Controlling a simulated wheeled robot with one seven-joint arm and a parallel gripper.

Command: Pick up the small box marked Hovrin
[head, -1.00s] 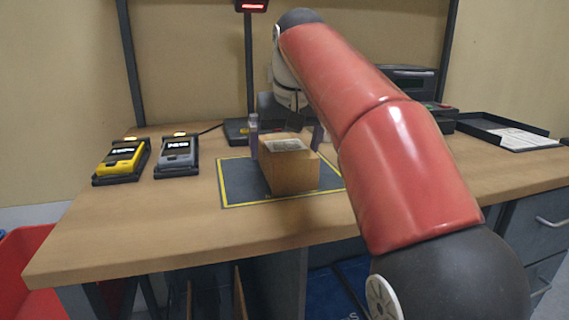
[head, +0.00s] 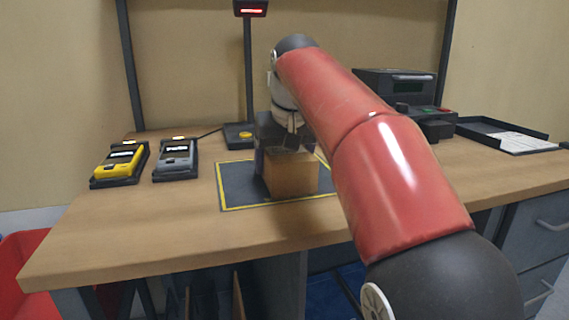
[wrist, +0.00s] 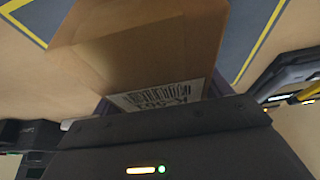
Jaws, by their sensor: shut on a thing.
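A small brown cardboard box (head: 292,177) is at the blue-grey, yellow-edged mat (head: 238,188) on the bench. My gripper (head: 287,158) is over it from above, with its fingers on opposite sides, shut on the box. In the wrist view the box (wrist: 150,42) fills the space before my gripper (wrist: 160,97). A white label (wrist: 158,96) with a barcode and print is partly covered by the gripper body. I cannot read the name Hovrin on it. I cannot tell whether the box touches the mat.
Yellow (head: 119,163) and grey (head: 175,160) handheld devices sit in cradles at left. A scanner stand (head: 248,80) rises behind the mat. A dark machine (head: 408,100) and a black tray with papers (head: 505,136) are at right. The bench front is clear.

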